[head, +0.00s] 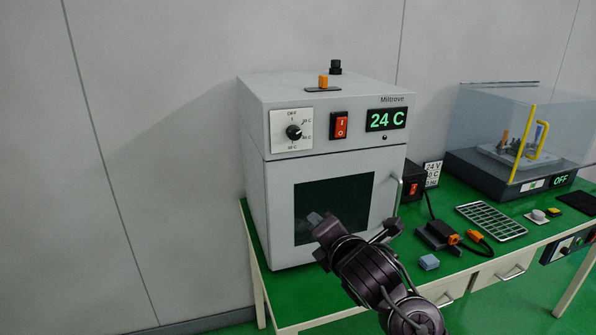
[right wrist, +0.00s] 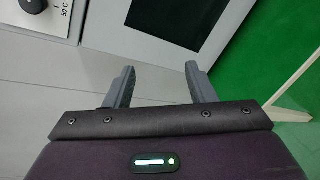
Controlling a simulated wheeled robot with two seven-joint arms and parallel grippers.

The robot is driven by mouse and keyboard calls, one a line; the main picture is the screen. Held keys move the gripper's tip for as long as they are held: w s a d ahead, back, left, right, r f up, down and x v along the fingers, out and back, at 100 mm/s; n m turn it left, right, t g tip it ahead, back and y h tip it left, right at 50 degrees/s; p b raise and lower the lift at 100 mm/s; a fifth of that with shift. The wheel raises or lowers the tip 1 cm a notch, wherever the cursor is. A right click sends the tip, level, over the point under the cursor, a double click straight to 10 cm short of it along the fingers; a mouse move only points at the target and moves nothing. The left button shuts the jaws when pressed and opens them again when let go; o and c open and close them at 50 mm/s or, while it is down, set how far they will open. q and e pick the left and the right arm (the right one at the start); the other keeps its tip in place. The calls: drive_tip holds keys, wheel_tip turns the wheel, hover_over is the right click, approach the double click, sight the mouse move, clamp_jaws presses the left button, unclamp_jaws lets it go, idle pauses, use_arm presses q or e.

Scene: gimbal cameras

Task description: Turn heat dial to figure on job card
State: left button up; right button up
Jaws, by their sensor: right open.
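The heat dial (head: 293,131) is a black knob on a white plate on the upper left of a grey oven's front. OFF is at its top and temperature marks run down its right side. Its pointer is too small to read surely. The right wrist view shows the knob's edge (right wrist: 40,3) and a 50 C mark. A white card (head: 433,173) right of the oven has print, only partly legible. My right gripper (head: 353,223) is open and empty in front of the oven door, below the dial. It also shows in the right wrist view (right wrist: 158,73). My left gripper is out of view.
The oven display (head: 385,119) reads 24 C, beside a red rocker switch (head: 340,125). A door handle (head: 397,192) sticks out at right. The green bench holds a wire rack (head: 491,221), a blue block (head: 429,262) and a clear-covered fixture (head: 520,150).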

sight(296, 135)
drive_tip(key=w+a+r+n+t+y, duration=0.1)
drive_tip(key=w+r+n+t, duration=0.15)
drive_tip(key=r+n, duration=0.4)
drive_tip(key=w+a+r+n+t+y, duration=0.1)
drive_tip(key=w+a+r+n, duration=0.1)
drive_tip(key=w+r+n, duration=0.35)
drive_tip(key=w+r, duration=0.1)
drive_tip(key=w+a+r+p, duration=0.1)
drive_tip(key=w, duration=0.1)
drive_tip(key=w+a+r+p, duration=0.1)
drive_tip(key=shift+w, duration=0.3)
drive_tip(key=shift+w+a+f, duration=0.1)
drive_tip(key=shift+w+f, duration=0.05)
drive_tip(key=shift+w, duration=0.2)
drive_tip(key=c, duration=1)
